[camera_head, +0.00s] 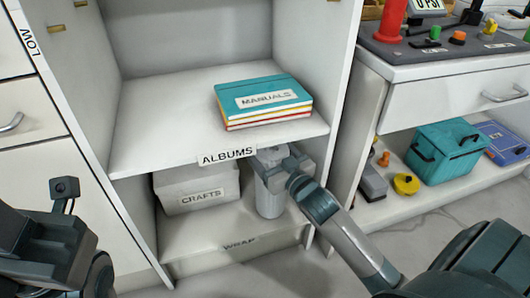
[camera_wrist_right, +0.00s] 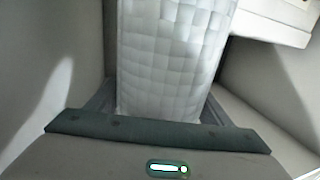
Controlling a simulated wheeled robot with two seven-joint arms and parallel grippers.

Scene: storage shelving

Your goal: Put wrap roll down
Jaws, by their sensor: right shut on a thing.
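The wrap roll (camera_head: 269,200) is a pale upright cylinder in the lower compartment of the shelf unit, at its right side. In the right wrist view the roll (camera_wrist_right: 172,55) shows a white quilted surface between the fingers. My right gripper (camera_head: 276,160) is shut on its upper part, just under the middle shelf. The roll's lower end is at or very near the bottom shelf (camera_head: 200,232); I cannot tell if it touches. The shelf's front edge carries a WRAP label (camera_head: 239,245).
A grey CRAFTS box (camera_head: 196,188) stands left of the roll. The middle shelf (camera_head: 165,115), labelled ALBUMS (camera_head: 227,155), is close above my gripper and holds MANUALS folders (camera_head: 263,100). The unit's right side wall (camera_head: 335,110) is close to my arm.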

